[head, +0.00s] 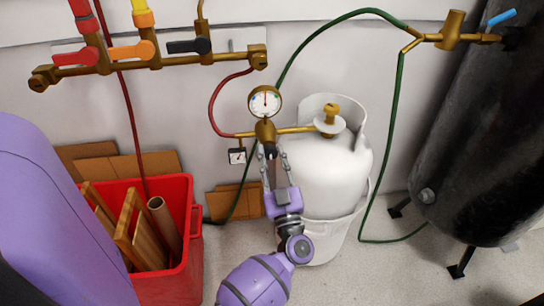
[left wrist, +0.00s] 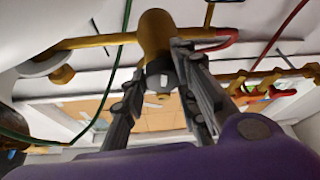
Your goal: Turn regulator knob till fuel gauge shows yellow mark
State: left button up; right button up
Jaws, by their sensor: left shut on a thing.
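The brass regulator (head: 265,131) sits on the line between the red hose and the white tank's valve. The round gauge (head: 265,102) stands on top of it. Its needle points roughly straight up; small coloured marks show on its face, but I cannot make out a yellow one. My right gripper is not in view.
The white gas tank (head: 325,175) stands right behind my left gripper. A red bin (head: 182,285) with wood pieces is at lower left. A black tank (head: 470,140) stands at right. Brass pipes with coloured valve handles (head: 133,51) run along the wall.

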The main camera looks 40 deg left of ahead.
pick_arm(q)
jog(key=shift+w+d, duration=0.15)
jog(key=shift+d, duration=0.05)
jog(key=o, duration=1.1)
jog(key=shift+c, duration=0.2)
jog(key=shift+s+d+f, duration=0.2)
jog(key=shift+s+d, duration=0.05)
jog(key=shift+d, duration=0.05)
jog(key=v, duration=1.1)
jog(key=shift+d, duration=0.1)
